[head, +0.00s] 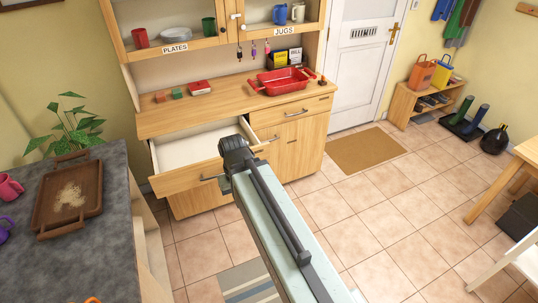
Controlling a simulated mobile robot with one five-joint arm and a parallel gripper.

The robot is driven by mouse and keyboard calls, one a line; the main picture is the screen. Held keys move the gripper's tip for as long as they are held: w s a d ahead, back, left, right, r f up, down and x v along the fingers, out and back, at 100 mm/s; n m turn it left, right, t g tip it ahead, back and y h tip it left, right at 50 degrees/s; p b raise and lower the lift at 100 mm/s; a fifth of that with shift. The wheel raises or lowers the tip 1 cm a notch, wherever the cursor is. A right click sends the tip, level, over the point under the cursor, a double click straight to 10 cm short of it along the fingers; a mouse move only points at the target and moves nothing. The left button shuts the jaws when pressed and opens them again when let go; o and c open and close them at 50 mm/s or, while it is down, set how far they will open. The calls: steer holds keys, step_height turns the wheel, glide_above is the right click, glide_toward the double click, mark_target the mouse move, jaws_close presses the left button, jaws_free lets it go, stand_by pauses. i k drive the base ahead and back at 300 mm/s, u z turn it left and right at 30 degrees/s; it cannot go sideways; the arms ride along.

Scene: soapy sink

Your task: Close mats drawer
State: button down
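An open drawer (188,179) sticks out from the left side of the wooden dresser (158,122). Its pale inside looks empty where it shows, and no label can be read on its wooden front. A bar handle (211,178) sits on that front. My arm reaches up from the bottom of the head view, and its dark end (237,154) overlaps the right part of the drawer. My gripper's fingers cannot be made out there, and whether it touches the drawer cannot be told.
A closed drawer (296,112) is to the right. A red dish rack (283,80) stands on the dresser top. A dark counter (118,205) with a wooden tray (47,221) is at left. A striped rug (246,284) lies in front.

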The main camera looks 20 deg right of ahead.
mark_target(187, 159)
steer(key=u, duration=0.05)
steer(key=i, duration=0.95)
